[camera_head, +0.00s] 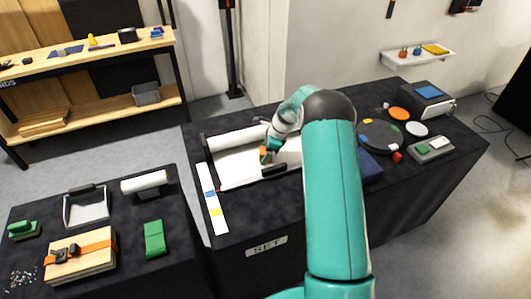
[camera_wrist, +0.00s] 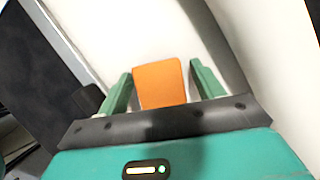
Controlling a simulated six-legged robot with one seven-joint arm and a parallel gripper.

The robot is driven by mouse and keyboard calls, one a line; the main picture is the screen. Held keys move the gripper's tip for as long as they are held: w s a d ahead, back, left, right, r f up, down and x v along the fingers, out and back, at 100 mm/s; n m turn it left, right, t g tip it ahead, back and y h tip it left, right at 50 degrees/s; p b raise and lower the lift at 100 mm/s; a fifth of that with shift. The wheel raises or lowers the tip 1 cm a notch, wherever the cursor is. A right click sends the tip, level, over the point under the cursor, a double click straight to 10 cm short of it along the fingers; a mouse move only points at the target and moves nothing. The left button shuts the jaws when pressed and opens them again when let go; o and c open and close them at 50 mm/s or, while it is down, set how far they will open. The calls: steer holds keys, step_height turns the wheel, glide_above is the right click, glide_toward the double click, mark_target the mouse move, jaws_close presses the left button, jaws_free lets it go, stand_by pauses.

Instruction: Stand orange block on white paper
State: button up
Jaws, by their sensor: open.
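The orange block (camera_head: 263,154) shows small beside my gripper (camera_head: 269,152), over the white paper (camera_head: 235,168) on the dark table. In the wrist view the orange block (camera_wrist: 160,84) is between the two green fingers of my gripper (camera_wrist: 160,72), with white paper (camera_wrist: 115,30) behind it. The fingers are apart, one on each side of the block. The left finger is very close to it, and a narrow gap shows at the right finger. I cannot tell whether the block's lower end touches the paper; my gripper hides it.
A white roll (camera_head: 232,139) lies along the paper's back edge. A strip with coloured squares (camera_head: 213,200) lies left of the paper. My arm hides the table's middle.

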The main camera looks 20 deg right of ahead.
steer(key=v, duration=1.1)
steer(key=s+a+r+n+h, duration=0.1)
steer(key=s+a+r+n, duration=0.3)
steer(key=r, duration=0.3)
steer(key=s+a+r+n+t+h, duration=0.1)
steer(key=s+a+r+n, duration=0.3)
steer(key=r, duration=0.3)
steer(key=s+a+r+n, duration=0.2)
steer(key=s+a+r, duration=0.1)
steer(key=s+r, duration=0.3)
steer(key=s+a+r+n+t+h, duration=0.1)
steer(key=s+a+n, duration=0.2)
steer(key=s+n, duration=0.3)
steer(key=s+a+r+n+t+h, duration=0.1)
steer(key=s+a+n, duration=0.2)
steer(key=s, duration=1.4)
steer(key=n, duration=0.3)
steer(key=shift+a+r+n+t, duration=0.3)
steer(key=shift+r+t, duration=0.05)
steer(key=shift+t, duration=0.05)
steer(key=shift+s+d, duration=0.1)
steer(key=shift+d, duration=0.05)
